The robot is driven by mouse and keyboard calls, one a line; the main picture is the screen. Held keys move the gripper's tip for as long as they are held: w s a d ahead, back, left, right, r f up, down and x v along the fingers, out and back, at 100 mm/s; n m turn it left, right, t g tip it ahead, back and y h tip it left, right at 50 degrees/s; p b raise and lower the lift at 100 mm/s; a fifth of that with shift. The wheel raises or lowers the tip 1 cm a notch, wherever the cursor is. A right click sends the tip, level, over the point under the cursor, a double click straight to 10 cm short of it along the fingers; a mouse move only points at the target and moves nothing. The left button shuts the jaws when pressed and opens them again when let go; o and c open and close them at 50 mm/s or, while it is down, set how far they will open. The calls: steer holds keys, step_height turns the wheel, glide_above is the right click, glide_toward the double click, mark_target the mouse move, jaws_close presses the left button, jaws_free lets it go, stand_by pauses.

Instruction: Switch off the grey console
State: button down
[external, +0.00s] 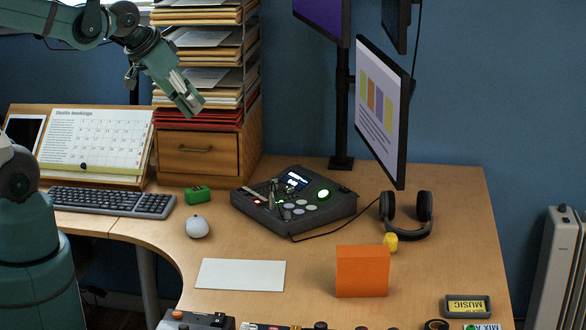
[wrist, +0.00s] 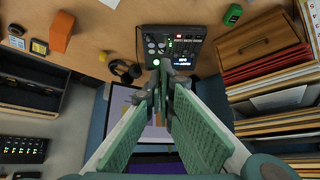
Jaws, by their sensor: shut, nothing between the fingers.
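The dark grey console (external: 335,207) sits on the desk right of the drawer unit. Its small screen is lit, a round button glows green, and a red light shows near its left edge. In the wrist view the console (wrist: 150,33) lies beyond the fingertips, which hide part of its near edge. My gripper (external: 190,101) is high above the desk, up and left of the console, in front of the paper stacks. Its fingers are shut and empty; they also show in the wrist view (wrist: 166,72).
A monitor (external: 381,115) hangs right of the console on a black pole (external: 341,110). Headphones (external: 407,215), an orange block (external: 362,271) and a yellow piece (external: 390,241) stand to the right and front.

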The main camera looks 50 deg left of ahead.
steer(key=w+d+f, duration=0.1)
steer(key=w+f, duration=0.1)
steer(key=w, duration=0.7)
steer(key=w+d+f, duration=0.1)
steer(key=w+f, duration=0.1)
steer(key=w, duration=0.8)
steer(key=w+d+f+b, duration=0.1)
steer(key=w+f, duration=0.5)
steer(key=w, duration=0.3)
steer(key=w+d+f+t+b, duration=0.1)
steer(key=w+d+f, duration=0.1)
steer(key=w+f, duration=0.4)
steer(key=w, duration=0.2)
steer(key=shift+w+d+f+m+t+y, duration=0.15)
steer(key=shift+w+f+m+t+y, duration=0.15)
steer(key=shift+w+f+y, duration=0.1)
steer(key=b, duration=0.2)
glide_above(343, 189)
steer(key=f, duration=0.6)
steer(key=shift+s+d+f, duration=0.1)
steer(key=shift+d+f, duration=0.2)
steer(key=shift+f, duration=0.05)
step_height(343, 189, down, 2)
steer(key=shift+a+f, duration=0.1)
steer(key=shift+a, duration=0.05)
steer(key=shift+a+f+b, duration=0.15)
steer(key=shift+f+b, duration=0.35)
steer(key=shift+f, duration=0.5)
